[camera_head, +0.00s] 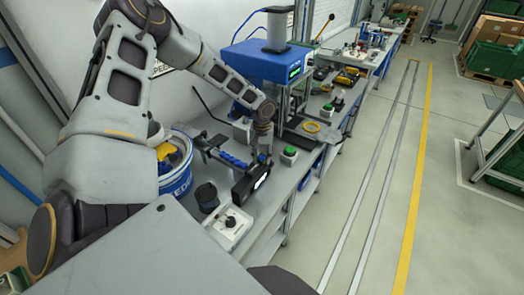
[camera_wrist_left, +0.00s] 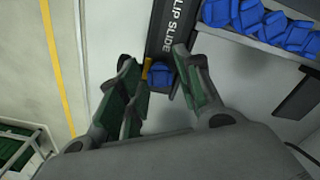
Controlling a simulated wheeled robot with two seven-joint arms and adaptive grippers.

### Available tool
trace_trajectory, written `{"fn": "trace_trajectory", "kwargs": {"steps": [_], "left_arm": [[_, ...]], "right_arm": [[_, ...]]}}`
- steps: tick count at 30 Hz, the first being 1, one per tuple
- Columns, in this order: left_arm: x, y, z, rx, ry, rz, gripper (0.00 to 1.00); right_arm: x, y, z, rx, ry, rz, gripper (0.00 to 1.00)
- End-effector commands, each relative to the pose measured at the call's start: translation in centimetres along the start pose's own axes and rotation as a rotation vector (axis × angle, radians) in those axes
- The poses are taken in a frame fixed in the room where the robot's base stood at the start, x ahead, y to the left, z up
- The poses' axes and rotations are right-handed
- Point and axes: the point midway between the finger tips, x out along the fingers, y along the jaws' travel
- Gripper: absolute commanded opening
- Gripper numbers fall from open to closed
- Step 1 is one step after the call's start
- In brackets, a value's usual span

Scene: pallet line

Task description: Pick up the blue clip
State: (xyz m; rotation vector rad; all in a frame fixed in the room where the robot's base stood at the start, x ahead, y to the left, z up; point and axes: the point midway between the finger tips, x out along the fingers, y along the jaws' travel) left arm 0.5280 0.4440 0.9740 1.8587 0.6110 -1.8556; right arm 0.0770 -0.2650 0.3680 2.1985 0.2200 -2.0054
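A blue clip (camera_wrist_left: 160,76) sits at the lower end of a dark slide (camera_wrist_left: 171,30) marked "LIP SLIDE" in the left wrist view, beside a small yellow piece. My left gripper (camera_wrist_left: 157,66) is open, one finger on each side of the clip in the picture. I cannot tell how far above the clip the fingertips are. In the head view my left gripper (camera_head: 263,148) points down over the bench; the clip cannot be made out there. My right gripper is not in view.
Several blue clips (camera_wrist_left: 258,25) lie in a grey tray at the upper right of the wrist view. In the head view, a blue press (camera_head: 262,62), a green button box (camera_head: 289,154), a white box with a dark knob (camera_head: 228,222) and a blue bucket (camera_head: 178,184) stand around the bench.

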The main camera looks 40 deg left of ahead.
Motion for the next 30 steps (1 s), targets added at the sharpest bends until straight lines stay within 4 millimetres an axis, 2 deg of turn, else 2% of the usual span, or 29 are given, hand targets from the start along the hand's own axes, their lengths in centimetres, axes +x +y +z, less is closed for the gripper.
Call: {"fn": "trace_trajectory", "kwargs": {"steps": [6,12,30], "left_arm": [[-0.02,0.01,0.00,0.000,0.000,0.000,0.35],[-0.03,0.01,0.00,0.000,0.000,0.000,0.13],[-0.44,0.03,-0.02,0.000,0.000,0.000,0.12]], "right_arm": [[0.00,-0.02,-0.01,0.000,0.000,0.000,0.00],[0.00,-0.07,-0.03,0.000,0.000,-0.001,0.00],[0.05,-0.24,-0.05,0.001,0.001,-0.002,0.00]]}}
